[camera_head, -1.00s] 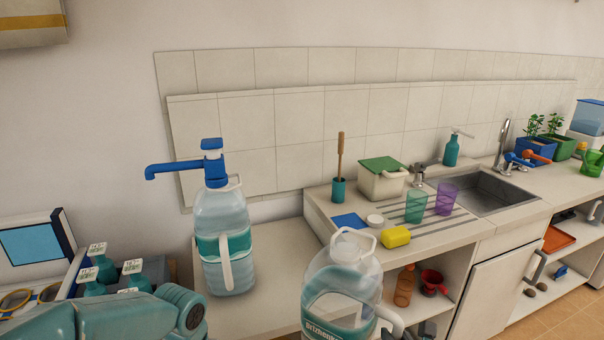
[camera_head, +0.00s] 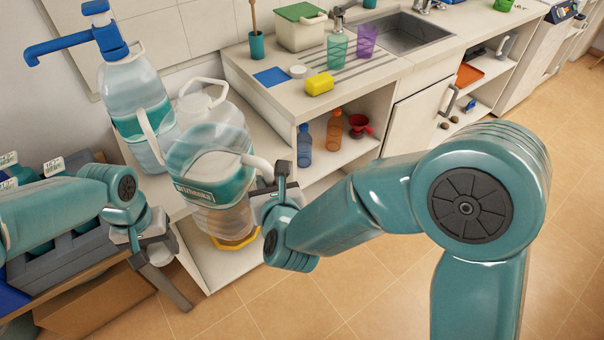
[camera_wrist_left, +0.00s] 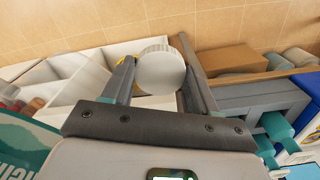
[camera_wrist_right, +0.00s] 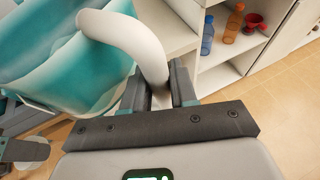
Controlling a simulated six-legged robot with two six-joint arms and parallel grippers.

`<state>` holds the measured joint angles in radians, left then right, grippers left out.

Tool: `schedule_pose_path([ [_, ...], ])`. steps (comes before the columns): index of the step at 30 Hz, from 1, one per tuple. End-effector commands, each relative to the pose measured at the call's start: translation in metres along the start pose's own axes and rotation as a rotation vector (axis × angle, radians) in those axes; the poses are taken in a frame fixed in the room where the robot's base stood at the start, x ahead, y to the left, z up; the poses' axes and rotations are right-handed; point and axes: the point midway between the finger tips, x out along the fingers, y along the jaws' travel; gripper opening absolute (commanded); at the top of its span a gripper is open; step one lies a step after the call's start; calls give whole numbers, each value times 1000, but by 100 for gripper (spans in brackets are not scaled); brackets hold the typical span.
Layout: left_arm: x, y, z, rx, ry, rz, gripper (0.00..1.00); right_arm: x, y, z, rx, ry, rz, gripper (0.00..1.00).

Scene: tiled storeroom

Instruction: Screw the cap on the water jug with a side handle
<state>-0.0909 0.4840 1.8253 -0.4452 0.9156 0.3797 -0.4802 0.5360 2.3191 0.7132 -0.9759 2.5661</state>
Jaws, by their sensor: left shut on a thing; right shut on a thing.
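The water jug (camera_head: 235,145) is clear with a teal label, a neck ring and a white side handle (camera_head: 258,165). Its mouth is at the upper left end; I cannot make out the opening clearly. My right gripper (camera_head: 282,180) is shut on the side handle, which also shows between its fingers in the right wrist view (camera_wrist_right: 157,75). My left gripper (camera_head: 178,278) is shut on a round white cap, clear in the left wrist view (camera_wrist_left: 160,70). It is left of and below the jug's mouth in the head view, apart from it.
A second jug (camera_head: 135,90) with a blue pump (camera_head: 105,35) stands just behind. The sink counter (camera_head: 330,105) holds a yellow sponge (camera_head: 319,83), a small white lid (camera_head: 297,71) and cups. A crate (camera_head: 60,235) of bottles is at left. Tiled floor (camera_head: 390,250) is free in front.

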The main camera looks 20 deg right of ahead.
Motion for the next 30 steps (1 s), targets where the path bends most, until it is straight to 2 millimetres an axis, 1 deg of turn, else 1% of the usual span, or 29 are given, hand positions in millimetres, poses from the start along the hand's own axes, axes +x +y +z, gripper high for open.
schedule_pose_path([
  [1,0,0,0,0,0,0,31,-4,15,3,-1,-3,6,0],
  [3,0,0,0,0,0,0,31,-8,30,5,-1,-3,5,0],
  [6,0,0,0,0,0,0,31,-12,46,8,0,-2,3,0],
  [9,0,0,0,0,0,0,31,-14,56,10,1,-1,2,0],
  [13,0,0,0,0,0,0,31,-16,60,10,2,1,0,0],
  [22,0,0,0,0,0,0,31,-16,60,10,2,1,-1,0],
  [26,0,0,0,0,0,0,31,-14,57,10,4,1,-4,0],
  [30,0,0,2,0,0,0,31,-13,50,9,8,1,-13,0],
])
